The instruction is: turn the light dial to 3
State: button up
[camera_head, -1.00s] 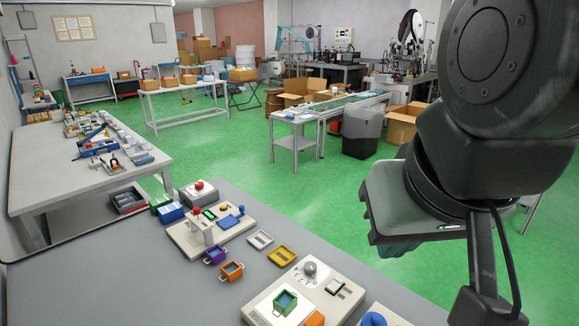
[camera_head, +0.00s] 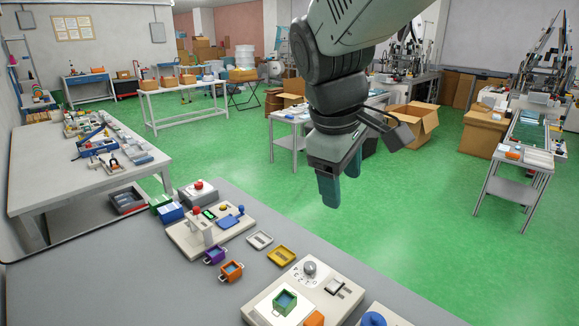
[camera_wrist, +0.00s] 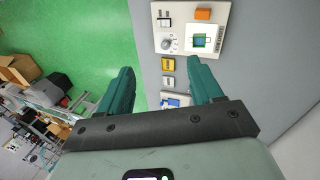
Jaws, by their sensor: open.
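The light dial (camera_head: 310,268) is a round grey knob on a white marked plate, set at the back of a cream panel (camera_head: 345,303) on the grey table. It also shows in the wrist view as a pale knob (camera_wrist: 174,44) with marks around it. The number it points at is too small to read. My gripper (camera_head: 330,188) hangs above and behind the table edge, over the green floor, apart from the dial. Its two teal fingers are spread and empty in the wrist view (camera_wrist: 162,78).
The same panel carries a rocker switch (camera_head: 336,287), a green box (camera_head: 285,301) on a white square and an orange block (camera_head: 314,319). Yellow (camera_head: 281,256) and white trays, purple and orange (camera_head: 231,271) bins, and another panel (camera_head: 212,231) stand to the left. The table front is clear.

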jog(key=w+a+f+n+g, duration=0.1)
jog(key=w+f+n+g, duration=0.1)
jog(key=w+f+n, duration=0.75)
jog(key=n+g+y, duration=0.1)
jog(key=n+y, duration=0.1)
jog(key=n, duration=0.1)
send_near(310, 265)
jog(key=shift+m, duration=0.25)
notch_tip(310, 265, down, 9)
jog(key=shift+w+d+r, duration=0.1)
jog(key=shift+r, duration=0.05)
jog(key=c, duration=1.1)
jog(key=shift+o, duration=0.2)
